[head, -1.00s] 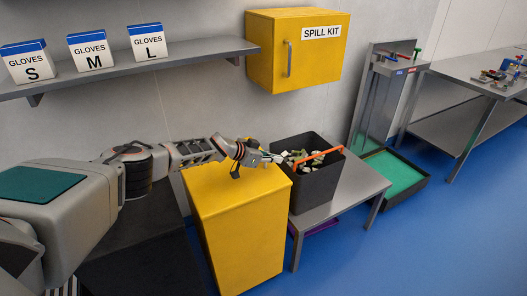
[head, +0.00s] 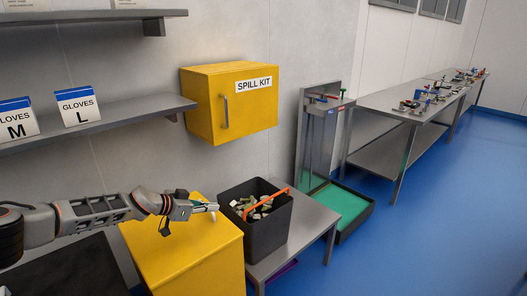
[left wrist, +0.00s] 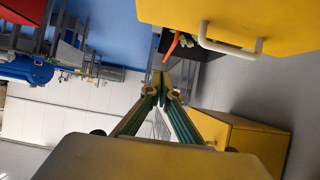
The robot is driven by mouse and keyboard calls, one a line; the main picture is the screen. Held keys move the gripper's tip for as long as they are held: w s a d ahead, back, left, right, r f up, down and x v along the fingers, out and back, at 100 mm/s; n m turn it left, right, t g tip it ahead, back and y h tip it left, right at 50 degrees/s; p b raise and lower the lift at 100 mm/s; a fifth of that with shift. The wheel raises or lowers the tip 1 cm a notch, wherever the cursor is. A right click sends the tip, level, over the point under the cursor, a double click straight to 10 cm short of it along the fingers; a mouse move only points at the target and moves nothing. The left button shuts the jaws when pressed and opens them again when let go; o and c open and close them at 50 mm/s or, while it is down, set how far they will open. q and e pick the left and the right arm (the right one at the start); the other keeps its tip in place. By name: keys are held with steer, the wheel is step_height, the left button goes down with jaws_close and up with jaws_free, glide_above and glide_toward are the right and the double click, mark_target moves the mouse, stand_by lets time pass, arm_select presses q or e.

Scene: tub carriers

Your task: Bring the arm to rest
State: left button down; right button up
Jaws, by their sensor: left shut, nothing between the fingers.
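My left arm comes in from the left in the head view. Its gripper (head: 212,207) is shut and empty, pointing right above the top of the yellow floor cabinet (head: 200,250). In the picture the fingertips lie just left of the black tub (head: 262,232); I cannot tell the exact gap. The tub holds several small pieces and has an orange handle (head: 266,201). In the left wrist view, which is upside down, the closed fingers (left wrist: 168,85) meet with nothing between them. My right gripper is not in view.
The tub stands on a low grey bench (head: 310,225). The yellow spill kit cabinet (head: 232,115) and a gloves shelf (head: 100,122) are on the wall. A green-bottomed tray (head: 340,208) and work tables (head: 375,102) stand to the right. The blue floor is clear.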

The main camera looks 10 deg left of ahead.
arm_select(q)
steer(key=s+d+f+h, duration=0.1)
steer(key=s+d+f, duration=0.3)
steer(key=s+d, duration=0.4)
steer(key=s+d+f+t+h, duration=0.1)
steer(key=s+d+f, duration=0.2)
steer(key=s+d, duration=0.5)
steer(key=s+d+f+h, duration=0.2)
steer(key=s+d+f, duration=0.25)
steer(key=d, duration=0.65)
steer(key=s+a+f+n+y, duration=0.2)
steer(key=s+a+f+y, duration=0.3)
steer(key=s+a, duration=0.5)
steer(key=s+a+f+n+y, duration=0.2)
steer(key=s+a+f+y, duration=0.2)
steer(key=s+a, duration=0.6)
step_height(320, 180, down, 2)
steer(key=s, duration=0.2)
steer(key=shift+s+a+f+y, duration=0.25)
steer(key=shift+s+a+y, duration=0.05)
steer(key=shift+s+y, duration=0.1)
